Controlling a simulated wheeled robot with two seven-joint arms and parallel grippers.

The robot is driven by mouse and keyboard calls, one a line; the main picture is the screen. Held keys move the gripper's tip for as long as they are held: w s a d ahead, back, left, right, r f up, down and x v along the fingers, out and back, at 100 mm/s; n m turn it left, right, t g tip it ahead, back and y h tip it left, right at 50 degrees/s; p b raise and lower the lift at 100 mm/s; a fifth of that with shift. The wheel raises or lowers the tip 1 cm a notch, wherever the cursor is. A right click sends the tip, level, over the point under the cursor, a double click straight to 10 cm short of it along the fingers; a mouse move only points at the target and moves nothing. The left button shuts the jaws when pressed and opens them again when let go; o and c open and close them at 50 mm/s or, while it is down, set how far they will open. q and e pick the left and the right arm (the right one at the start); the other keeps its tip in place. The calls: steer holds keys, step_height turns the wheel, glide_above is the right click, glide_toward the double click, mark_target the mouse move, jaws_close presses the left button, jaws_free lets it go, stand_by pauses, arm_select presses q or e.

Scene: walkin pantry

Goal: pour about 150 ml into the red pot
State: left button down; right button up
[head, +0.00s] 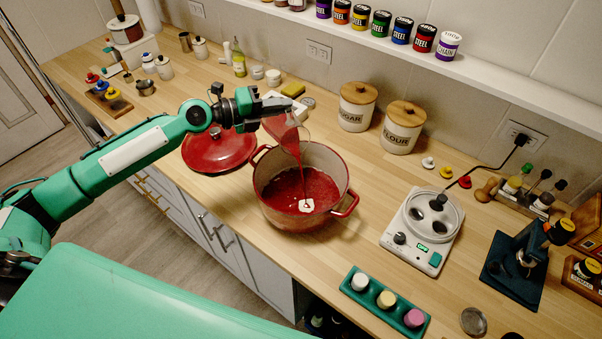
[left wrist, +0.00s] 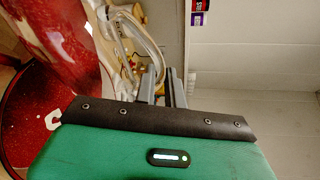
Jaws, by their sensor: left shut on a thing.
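The red pot (head: 335,207) stands open on the wooden counter, with a red liquid (head: 285,192) inside. My left gripper (head: 276,106) is shut on a clear jug (head: 290,133), held tilted above the pot's far left rim. Red liquid shows in the jug, and a thin red stream (head: 300,172) falls from its lip into the pot. A small white patch (head: 306,205) shows in the liquid. In the left wrist view the fingers (left wrist: 162,88) reach the jug's clear handle (left wrist: 148,45), and red liquid fills the left side. My right gripper is out of view.
A red lid (head: 218,152) lies left of the pot. Canisters marked sugar (head: 357,108) and flour (head: 403,130) stand behind. A white hotplate device (head: 421,230) is right of the pot, and a green tray (head: 385,302) with several small jars is in front.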

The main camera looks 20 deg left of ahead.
arm_select(q)
steer(key=shift+d+r, duration=0.1)
steer(key=shift+r, duration=0.1)
stand_by(0.5)
steer(key=shift+d+f+m, duration=0.1)
steer(key=shift+m, duration=0.2)
stand_by(0.3)
